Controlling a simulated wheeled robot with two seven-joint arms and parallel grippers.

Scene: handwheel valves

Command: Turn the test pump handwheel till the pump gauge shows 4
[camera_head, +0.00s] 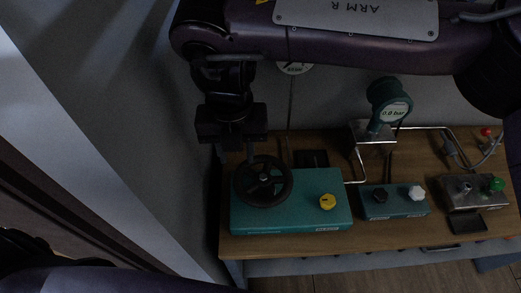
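The black spoked handwheel (263,181) stands on the left of a teal pump box (300,212) on the wooden bench. My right gripper (256,150) hangs from above at the wheel's far rim, pointing down. Its fingers overlap in this view, so I cannot tell whether they touch or grip the rim. The round teal gauge (391,103) stands behind the boxes; its display reads about 0.8 bar, the last digit being small. My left gripper is out of view; only dark parts of my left arm show at the bottom left.
A yellow knob (327,202) sits on the pump box, right of the wheel. A smaller teal box (395,203) with black and white knobs and a metal box (474,194) with a green knob stand further right. A grey wall is close on the left.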

